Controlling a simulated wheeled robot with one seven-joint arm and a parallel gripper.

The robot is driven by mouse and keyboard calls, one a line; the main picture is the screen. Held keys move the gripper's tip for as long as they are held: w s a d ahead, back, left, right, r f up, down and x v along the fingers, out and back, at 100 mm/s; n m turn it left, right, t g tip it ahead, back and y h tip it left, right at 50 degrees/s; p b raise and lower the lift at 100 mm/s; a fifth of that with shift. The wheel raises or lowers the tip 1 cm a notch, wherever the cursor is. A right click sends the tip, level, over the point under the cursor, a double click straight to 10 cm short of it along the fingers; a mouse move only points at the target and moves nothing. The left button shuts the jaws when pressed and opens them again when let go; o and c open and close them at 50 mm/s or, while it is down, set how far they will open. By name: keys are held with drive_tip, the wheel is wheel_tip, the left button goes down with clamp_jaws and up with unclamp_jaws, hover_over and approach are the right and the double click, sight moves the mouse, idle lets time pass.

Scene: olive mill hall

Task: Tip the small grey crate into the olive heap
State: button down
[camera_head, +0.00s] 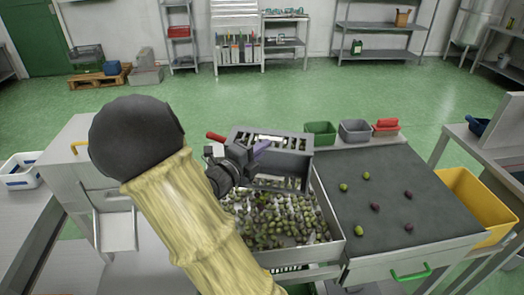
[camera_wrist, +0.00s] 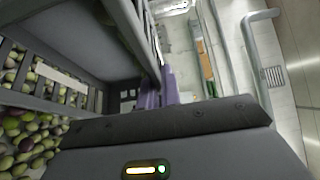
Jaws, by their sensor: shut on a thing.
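The small grey crate (camera_head: 296,158) is slatted and hangs over the olive heap (camera_head: 275,220), which lies in a shallow metal tray. In the wrist view the crate (camera_wrist: 70,40) fills the upper left, and the heap (camera_wrist: 30,140) shows below and through its slats. The crate looks tilted. I cannot tell how many olives are inside it. My gripper (camera_head: 258,150) is shut on the crate's near left side. Its purple fingers also show in the wrist view (camera_wrist: 160,92). My arm hides the left part of the tray.
A dark sorting surface (camera_head: 400,222) with several scattered olives adjoins the tray on the right. Green (camera_head: 321,132), grey (camera_head: 354,130) and red (camera_head: 386,127) bins stand behind it. A yellow bin (camera_head: 478,205) is at the right edge. Green floor behind is open.

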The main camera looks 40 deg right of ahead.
drive_tip(key=s+a+h+b, duration=0.1)
drive_tip(key=b, duration=0.1)
drive_tip(key=s+a+m+b, duration=0.1)
drive_tip(key=b, duration=0.2)
drive_tip(key=shift+a+f+h, duration=0.15)
drive_tip(key=shift+f+h, duration=0.1)
drive_tip(key=shift+h, duration=0.15)
idle(0.3)
idle(1.5)
